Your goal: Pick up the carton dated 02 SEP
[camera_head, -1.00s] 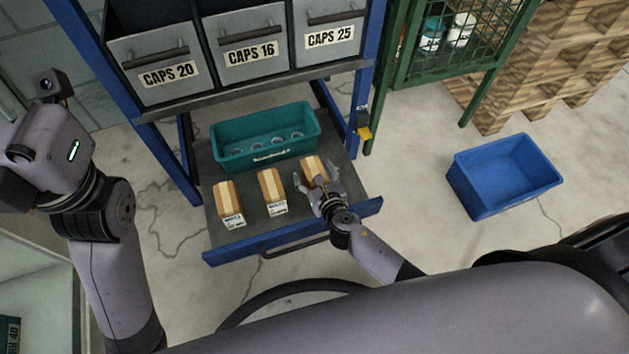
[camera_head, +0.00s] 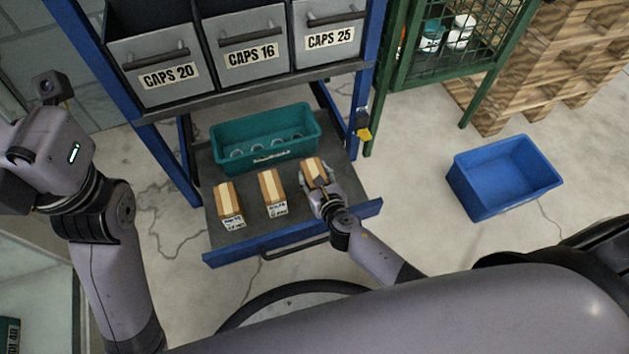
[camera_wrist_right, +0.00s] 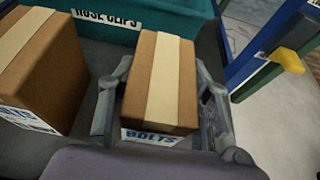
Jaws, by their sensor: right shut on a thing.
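Three brown cartons with pale tape stand in a row on the open drawer: a left carton (camera_head: 224,197), a middle carton (camera_head: 268,184) and a right carton (camera_head: 312,168). My right gripper (camera_head: 316,182) is shut on the right carton, with a finger at each side. In the right wrist view the right carton (camera_wrist_right: 162,85) sits between the fingers of my right gripper (camera_wrist_right: 160,105), and its label reads BOLTS. The date lines are too small or hidden to read. In the head view my left arm stands at the left; its gripper fingers are not visible.
The drawer (camera_head: 240,232) also holds a teal bin (camera_head: 225,147) behind the cartons, labelled HOSE CLIPS in the wrist view (camera_wrist_right: 115,22). Grey bins marked CAPS hang above. A blue crate (camera_head: 480,193) stands on the floor to the right, with clear floor around it.

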